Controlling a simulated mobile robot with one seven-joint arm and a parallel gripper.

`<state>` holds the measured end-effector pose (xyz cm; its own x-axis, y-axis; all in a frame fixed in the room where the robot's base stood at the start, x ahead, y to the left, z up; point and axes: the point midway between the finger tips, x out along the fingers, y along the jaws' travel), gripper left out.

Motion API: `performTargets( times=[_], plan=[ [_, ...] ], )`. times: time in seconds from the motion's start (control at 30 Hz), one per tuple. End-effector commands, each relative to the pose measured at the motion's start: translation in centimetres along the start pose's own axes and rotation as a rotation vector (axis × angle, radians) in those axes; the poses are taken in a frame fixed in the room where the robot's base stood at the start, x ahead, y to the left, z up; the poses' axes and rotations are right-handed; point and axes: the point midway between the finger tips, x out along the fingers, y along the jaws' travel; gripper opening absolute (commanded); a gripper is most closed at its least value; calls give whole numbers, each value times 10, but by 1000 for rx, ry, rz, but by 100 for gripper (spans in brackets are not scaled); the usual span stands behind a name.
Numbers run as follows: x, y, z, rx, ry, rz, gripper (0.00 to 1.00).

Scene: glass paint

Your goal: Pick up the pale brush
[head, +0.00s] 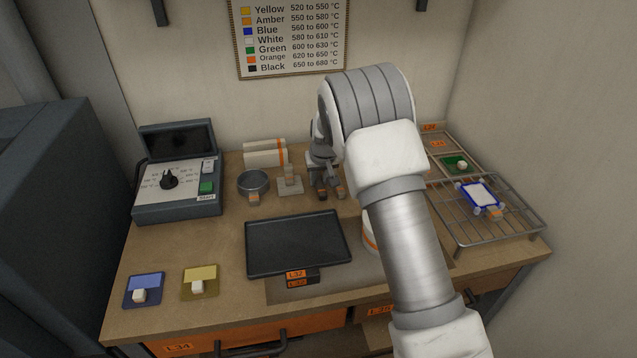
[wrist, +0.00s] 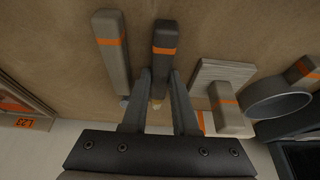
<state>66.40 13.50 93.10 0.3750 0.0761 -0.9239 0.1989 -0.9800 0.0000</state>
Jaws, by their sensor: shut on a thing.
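The pale brush (wrist: 110,45), a grey-beige bar with an orange band, lies just left of my gripper (wrist: 160,75) in the wrist view, outside the jaws. A darker brush (wrist: 164,45) with an orange band runs between the two fingers, and the jaws are shut on it. In the head view my gripper (head: 323,180) is low over the back of the worktop, partly hidden by my arm. The dark brush end (head: 322,193) and the pale brush end (head: 341,193) show side by side below it.
A block on a square plate (head: 290,186) and a round dish (head: 254,182) stand left of the brushes. A dark tray (head: 297,243) is in front. A wire rack (head: 468,236) is right and a control box (head: 178,185) left.

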Motion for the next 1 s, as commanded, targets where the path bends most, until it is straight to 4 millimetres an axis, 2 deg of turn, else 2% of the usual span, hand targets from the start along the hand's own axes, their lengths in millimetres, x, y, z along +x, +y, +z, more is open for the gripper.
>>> performTargets(
  times=[0.47,0.67,0.77,0.9,1.0],
  plan=[
    [-1,0,0,0,0,0,0],
    [-7,0,-3,0,0,1,0],
    [-20,0,-10,0,6,0,0],
    [-47,2,-19,2,6,1,0],
    [-61,17,-8,3,3,1,0]
  ],
)
